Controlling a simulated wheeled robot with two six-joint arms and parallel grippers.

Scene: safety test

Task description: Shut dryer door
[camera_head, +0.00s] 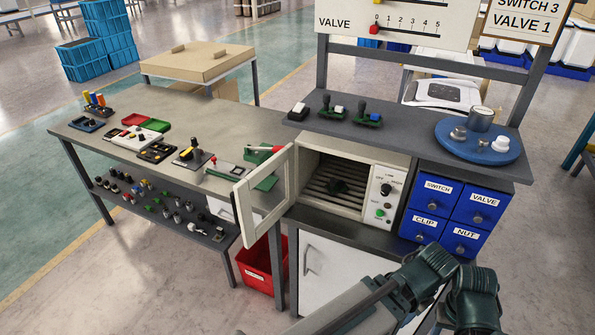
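The dryer (350,165) is a white box on the dark worktop under a shelf. The dryer door (283,217), a white frame with a window, is hinged at the dryer's left side and swung wide open toward the front left. One of my arms, grey with dark green joints (430,268), crosses the bottom right, in front of and below the dryer and apart from the door. Neither gripper's fingers show.
Blue drawers (452,216) labelled SWITCH, VALVE, CLIP and NUT stand right of the dryer. A grey table (95,131) with parts and tools extends left, behind the door. A red bin (262,268) sits below. The shelf above holds a blue round tray (450,146).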

